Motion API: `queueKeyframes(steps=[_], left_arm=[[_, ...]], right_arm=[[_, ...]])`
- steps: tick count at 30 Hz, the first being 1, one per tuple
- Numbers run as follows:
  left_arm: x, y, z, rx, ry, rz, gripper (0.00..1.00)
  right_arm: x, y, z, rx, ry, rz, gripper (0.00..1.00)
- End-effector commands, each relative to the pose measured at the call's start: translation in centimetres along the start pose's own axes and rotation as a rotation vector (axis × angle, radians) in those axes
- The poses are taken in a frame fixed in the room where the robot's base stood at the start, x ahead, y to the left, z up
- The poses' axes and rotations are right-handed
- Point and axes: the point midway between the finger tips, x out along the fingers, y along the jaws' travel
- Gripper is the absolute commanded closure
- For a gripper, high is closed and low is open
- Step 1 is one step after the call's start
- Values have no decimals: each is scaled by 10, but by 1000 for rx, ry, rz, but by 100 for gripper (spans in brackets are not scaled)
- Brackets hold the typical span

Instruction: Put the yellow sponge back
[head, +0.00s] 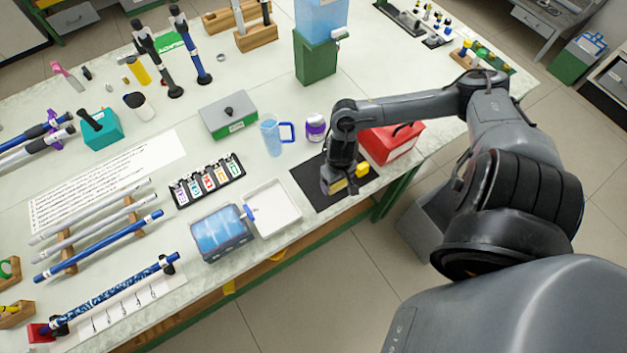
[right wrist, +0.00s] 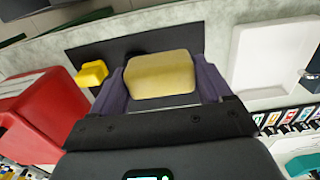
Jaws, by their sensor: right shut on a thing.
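A pale yellow sponge (right wrist: 160,75) sits between the purple-grey fingers of my right gripper (head: 334,184), which is shut on it. In the head view the gripper points down over a black mat (head: 309,189) at the table's front edge, and a bit of the sponge (head: 338,187) shows at its tips. I cannot tell whether the sponge touches the mat. A smaller, brighter yellow block (head: 362,170) is beside the gripper on the mat; it also shows in the right wrist view (right wrist: 92,73). My left gripper is not in view.
A red box (head: 392,143) stands close to the right of the mat. A white tray (head: 272,208) lies to its left, beside a blue-windowed box (head: 222,233). A purple-lidded jar (head: 315,128) and a blue mug (head: 270,136) stand behind. The mat's front-left part is bare.

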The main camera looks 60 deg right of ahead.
Motion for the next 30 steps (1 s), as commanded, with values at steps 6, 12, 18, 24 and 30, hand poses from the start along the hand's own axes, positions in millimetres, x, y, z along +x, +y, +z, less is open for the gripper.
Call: queueKeyframes(steps=[6, 12, 18, 24, 30], left_arm=[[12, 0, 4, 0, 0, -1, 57], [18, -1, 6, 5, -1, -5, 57], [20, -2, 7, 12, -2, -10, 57], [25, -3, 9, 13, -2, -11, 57], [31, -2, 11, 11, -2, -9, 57]], right_arm=[[28, -24, -40, 5, 1, -6, 46], [44, -36, -64, 2, 0, -2, 46], [49, -40, -71, 0, -2, 0, 46], [65, -40, -71, 0, -4, 0, 46], [88, -39, -71, -1, -3, 1, 46]])
